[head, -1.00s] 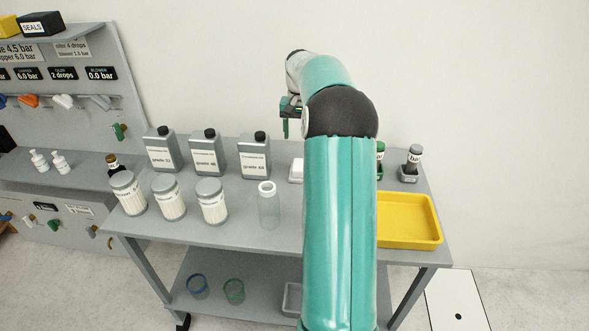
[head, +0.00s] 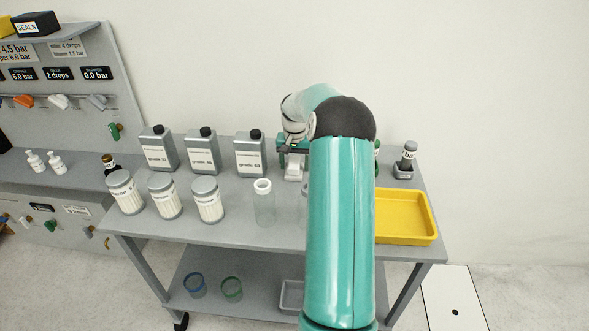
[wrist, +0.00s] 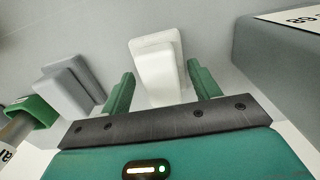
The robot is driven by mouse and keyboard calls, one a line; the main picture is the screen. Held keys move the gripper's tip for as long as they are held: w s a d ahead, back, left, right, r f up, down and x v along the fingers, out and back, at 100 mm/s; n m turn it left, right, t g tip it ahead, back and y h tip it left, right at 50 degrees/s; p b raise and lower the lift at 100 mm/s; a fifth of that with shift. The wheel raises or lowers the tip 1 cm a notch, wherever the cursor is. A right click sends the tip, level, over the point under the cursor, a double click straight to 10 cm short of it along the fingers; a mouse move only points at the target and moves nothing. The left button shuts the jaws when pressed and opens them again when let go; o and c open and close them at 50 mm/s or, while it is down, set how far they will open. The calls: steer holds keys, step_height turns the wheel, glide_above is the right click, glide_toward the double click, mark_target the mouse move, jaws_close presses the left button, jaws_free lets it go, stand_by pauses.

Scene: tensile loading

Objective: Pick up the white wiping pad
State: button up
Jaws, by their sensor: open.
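The white wiping pad (wrist: 158,72) is a pale block with a wider far end, on the grey surface in the wrist view. My gripper (wrist: 160,80) is open, with one green finger on each side of the pad and a gap visible beside each. The fingers do not visibly press on it. In the head view the pad (head: 293,172) shows as a small white patch on the cart top, directly below my gripper (head: 291,150). My arm hides the area to its right.
Grey canisters (head: 250,155) stand left of the pad; one (wrist: 285,65) is close on the right in the wrist view. A grey block (wrist: 72,88) and a green holder (wrist: 38,108) are at left there. A clear cylinder (head: 264,205) and yellow tray (head: 405,218) stand nearer.

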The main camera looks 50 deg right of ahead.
steer(key=c, duration=0.7)
steer(key=shift+r, duration=0.6)
steer(key=s+d+r, duration=0.2)
steer(key=s+r, duration=0.2)
steer(key=s+d+r, duration=0.2)
steer(key=s+r, duration=0.1)
steer(key=s, duration=0.1)
steer(key=s+d+r, duration=0.2)
steer(key=s+r, duration=0.2)
steer(key=shift+s+r, duration=0.3)
steer(key=shift+r, duration=0.05)
steer(key=shift+o, duration=1.1)
steer(key=shift+c, duration=0.4)
